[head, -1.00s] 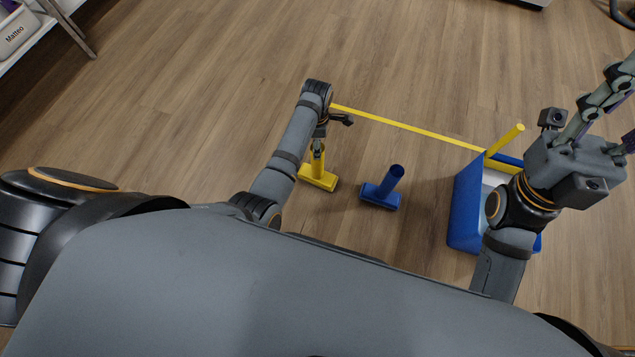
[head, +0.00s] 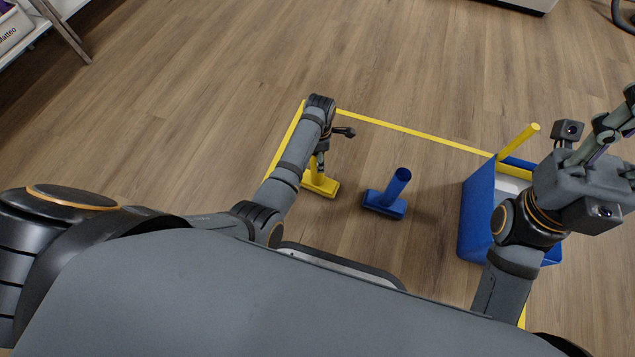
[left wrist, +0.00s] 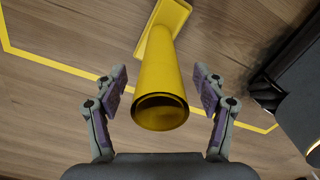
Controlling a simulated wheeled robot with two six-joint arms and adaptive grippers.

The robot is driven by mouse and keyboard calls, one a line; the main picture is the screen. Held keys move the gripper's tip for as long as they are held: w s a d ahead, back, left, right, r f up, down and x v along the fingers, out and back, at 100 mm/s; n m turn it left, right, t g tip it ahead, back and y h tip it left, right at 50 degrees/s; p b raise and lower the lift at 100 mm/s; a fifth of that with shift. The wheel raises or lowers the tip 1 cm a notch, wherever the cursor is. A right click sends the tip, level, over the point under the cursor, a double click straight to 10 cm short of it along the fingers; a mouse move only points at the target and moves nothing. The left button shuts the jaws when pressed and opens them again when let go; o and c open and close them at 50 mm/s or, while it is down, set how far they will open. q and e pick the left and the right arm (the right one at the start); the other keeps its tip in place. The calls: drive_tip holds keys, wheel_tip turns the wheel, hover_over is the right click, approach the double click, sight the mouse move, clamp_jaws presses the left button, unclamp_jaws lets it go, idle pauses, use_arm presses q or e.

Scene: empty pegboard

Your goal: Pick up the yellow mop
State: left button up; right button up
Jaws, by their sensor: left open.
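The yellow mop (head: 320,184) stands on the floor with its flat head down and its short hollow handle pointing up, partly hidden by my left arm in the head view. In the left wrist view the yellow mop (left wrist: 160,75) shows its round open handle end between my fingers. My left gripper (left wrist: 164,92) is open, one finger on each side of the handle, with gaps visible on both sides. In the head view my left gripper (head: 322,155) is just above the mop. My right gripper (head: 617,135) is raised at the right, its fingertips partly cut off.
A similar blue mop (head: 386,201) stands right of the yellow one. A blue bin (head: 477,210) with a yellow handle (head: 519,146) sticking up stands below my right arm. A yellow line (head: 420,132) marks the wood floor. Floor beyond is clear.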

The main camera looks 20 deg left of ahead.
use_arm(q)
wheel_tip(320, 180, down, 2)
drive_tip(key=shift+f+b, duration=0.2)
drive_tip(key=shift+b, duration=0.1)
clamp_jaws()
